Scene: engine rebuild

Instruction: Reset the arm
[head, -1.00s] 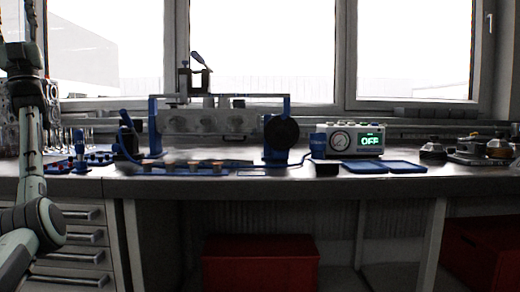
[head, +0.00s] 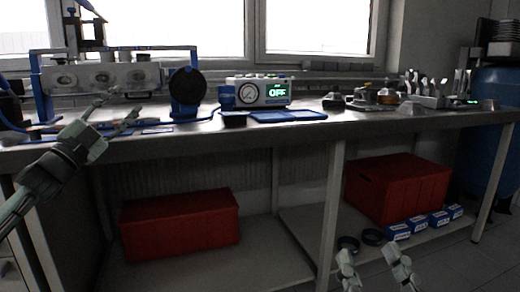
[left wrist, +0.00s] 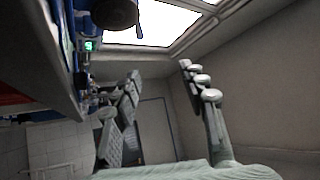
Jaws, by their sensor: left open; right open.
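My left gripper (head: 120,110) reaches in from the left in the head view, in front of the workbench edge. Its fingers are spread and nothing is between them. The left wrist view shows the same open, empty fingers (left wrist: 160,78), with the bench seen sideways at the left. My right gripper (head: 370,262) shows at the bottom right of the head view, low in front of the bench. Its two fingers are apart with nothing visible between them. The rest of the right arm is out of view.
The workbench (head: 330,128) carries an engine block fixture (head: 100,76) at left, a pressure tester (head: 262,92) reading OFF, blue trays (head: 287,116) and metal parts (head: 387,96). Red crates (head: 180,222) and blue boxes (head: 438,217) sit below. The floor in front is clear.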

